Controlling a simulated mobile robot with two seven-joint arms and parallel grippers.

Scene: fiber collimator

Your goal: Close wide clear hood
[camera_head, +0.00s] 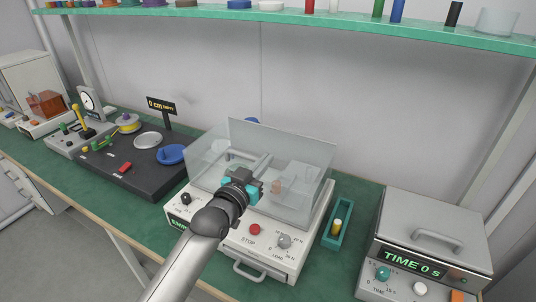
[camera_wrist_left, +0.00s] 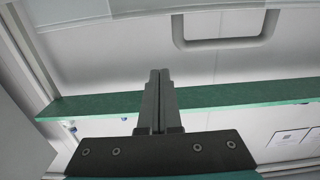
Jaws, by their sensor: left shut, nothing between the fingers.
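The wide clear hood (camera_head: 309,161) is on the white machine (camera_head: 270,246) in the middle of the bench. Its see-through panels rise above the machine; its exact angle is hard to tell. A grey handle (camera_wrist_left: 222,42) shows in the left wrist view, ahead of and to the right of the fingertips and apart from them. My left gripper (camera_head: 259,186) is in front of the hood in the head view, over the machine's front part. Its fingers (camera_wrist_left: 160,74) are together with nothing between them. The gripper and wrist hide part of the machine. My right gripper is not in view.
A grey-lidded timer box (camera_head: 434,226) stands to the right. A small green tray (camera_head: 337,229) lies between it and the machine. A dark platform (camera_head: 128,160) is to the left. A green shelf (camera_head: 350,22) with several objects runs above.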

